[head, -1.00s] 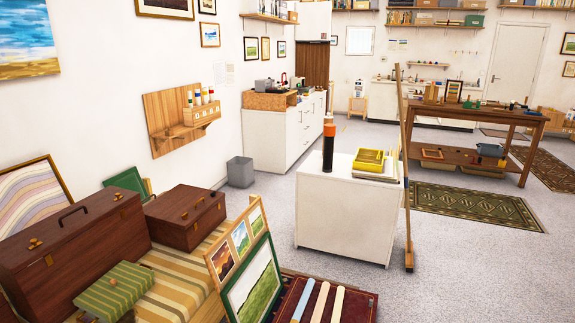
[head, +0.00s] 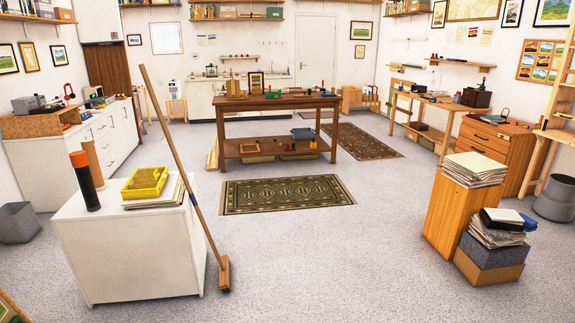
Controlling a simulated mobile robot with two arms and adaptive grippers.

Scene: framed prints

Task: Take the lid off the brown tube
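A brown tube (head: 94,165) stands upright on the white cabinet (head: 135,255) at the left of the head view. It is partly hidden behind a black tube (head: 88,190) with an orange top (head: 79,158). At this size I cannot make out a separate lid on the brown tube. Neither of my grippers is in view.
A yellow tray (head: 145,183) lies on papers beside the tubes. A broom (head: 186,169) leans at the cabinet's right side, its head on the floor. A wooden workbench (head: 276,104) stands behind a patterned rug (head: 286,194). Open floor lies right of the cabinet.

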